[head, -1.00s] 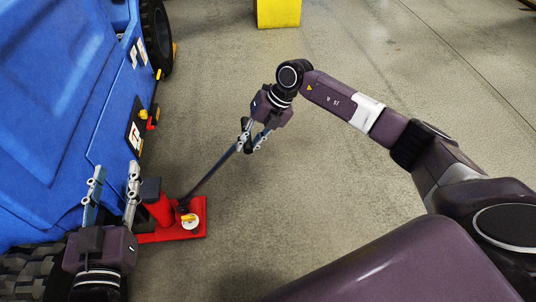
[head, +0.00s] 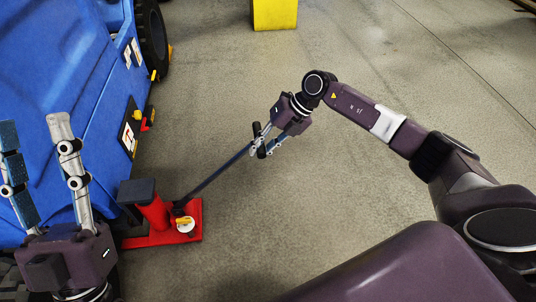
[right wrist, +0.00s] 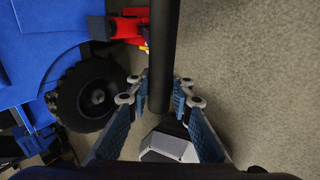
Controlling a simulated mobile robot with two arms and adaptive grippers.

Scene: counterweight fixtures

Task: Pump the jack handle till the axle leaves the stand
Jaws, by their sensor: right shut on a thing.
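The red jack (head: 160,238) stands on the floor beside the blue vehicle (head: 60,80). Its dark pad (head: 137,190) sits at the vehicle's lower edge; I cannot tell whether they touch. The long dark handle (head: 222,170) slants up and right from the jack. My right gripper (head: 262,141) is shut on the handle near its upper end. In the right wrist view the handle (right wrist: 162,60) runs between the fingers. My left gripper (head: 36,125) is open and empty at the lower left, in front of the vehicle. I cannot make out the axle or the stand.
A black wheel (head: 153,40) is at the vehicle's far end, and a wheel (right wrist: 90,95) shows in the right wrist view. A yellow block (head: 274,14) stands at the back. The concrete floor (head: 330,200) right of the jack is clear.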

